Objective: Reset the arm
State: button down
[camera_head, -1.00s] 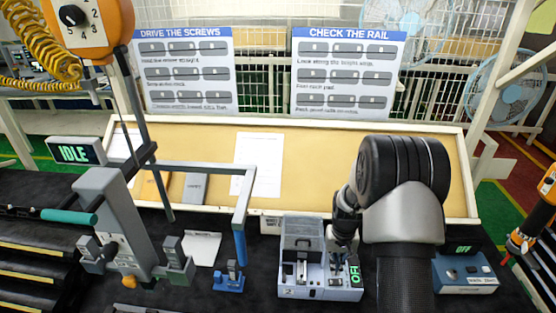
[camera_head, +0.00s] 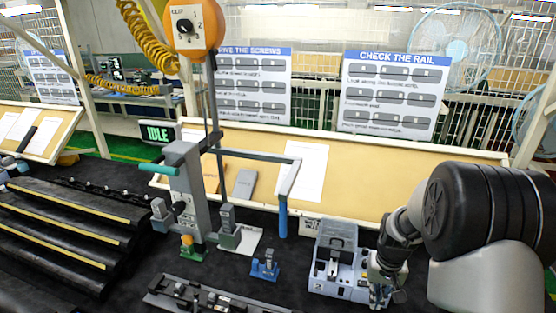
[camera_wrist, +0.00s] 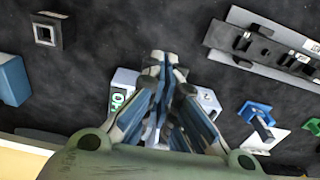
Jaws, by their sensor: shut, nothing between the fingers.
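My gripper (camera_head: 388,288) is at the lower right of the head view, pointing down over the right side of a pale grey-blue box unit (camera_head: 337,288). In the wrist view, my gripper's fingers (camera_wrist: 165,62) are together with nothing between them. Behind them is a pale unit with a small green-lit display (camera_wrist: 118,99), largely hidden by the fingers. I cannot tell whether the fingertips touch the unit.
A grey stand with a teal handle (camera_head: 158,170) and an IDLE display (camera_head: 160,133) stands left. A blue fixture (camera_head: 265,266) and a dark rail (camera_head: 205,297) lie nearby. An orange hanging unit (camera_head: 190,25) is above. Dark mat between the fixtures is clear.

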jog(key=s+a+r+n+t+b, duration=0.1)
jog(key=s+a+r+t+b, duration=0.1)
jog(key=s+a+r+b, duration=0.65)
jog(key=s+a+r+n+t+b, duration=0.1)
jog(key=s+b, duration=0.1)
jog(key=s, duration=0.6)
jog(key=s+a+r+t+b, duration=0.1)
jog(key=s+a, duration=0.1)
jog(key=s, duration=0.7)
jog(key=shift+s+a+n+b, duration=0.15)
jog(key=shift+a+n+b, duration=0.15)
jog(key=shift+n+b, duration=0.1)
jog(key=shift+r, duration=0.1)
